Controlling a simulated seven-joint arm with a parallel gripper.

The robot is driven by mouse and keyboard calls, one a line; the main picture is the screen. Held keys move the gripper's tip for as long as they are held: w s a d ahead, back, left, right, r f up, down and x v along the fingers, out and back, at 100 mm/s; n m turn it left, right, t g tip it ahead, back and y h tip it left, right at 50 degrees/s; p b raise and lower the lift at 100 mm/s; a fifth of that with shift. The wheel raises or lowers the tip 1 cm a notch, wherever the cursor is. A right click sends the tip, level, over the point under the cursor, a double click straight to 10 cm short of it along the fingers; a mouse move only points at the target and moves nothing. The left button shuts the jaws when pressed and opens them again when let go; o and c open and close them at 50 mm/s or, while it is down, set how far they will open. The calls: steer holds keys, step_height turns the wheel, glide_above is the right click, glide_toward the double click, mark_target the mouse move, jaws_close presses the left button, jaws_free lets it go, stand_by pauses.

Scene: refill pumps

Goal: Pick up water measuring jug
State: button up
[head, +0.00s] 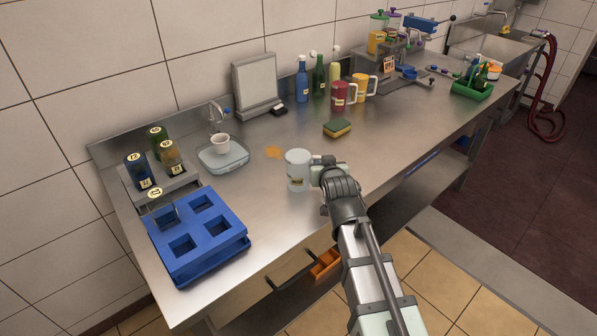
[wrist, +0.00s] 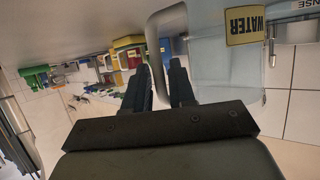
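The water measuring jug (head: 297,172) is a clear, whitish jug standing upright near the front edge of the steel counter. My gripper (head: 318,164) is at its right side in the head view. In the wrist view, which is upside down, the jug (wrist: 225,70) fills the right side and carries a yellow WATER label (wrist: 246,26). Its pale handle (wrist: 154,55) passes between the two dark fingers of my gripper (wrist: 158,75). The fingers look open around the handle, with a narrow gap on each side.
A blue rack (head: 197,235) and a tray with a white cup (head: 221,143) stand to the left. A sponge (head: 337,128), red jug (head: 342,96), yellow jug (head: 364,87) and bottles stand behind to the right. An orange spill (head: 273,152) lies behind the jug.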

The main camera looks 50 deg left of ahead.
steer(key=shift+x, duration=1.1)
jaws_close()
steer(key=shift+r, duration=0.1)
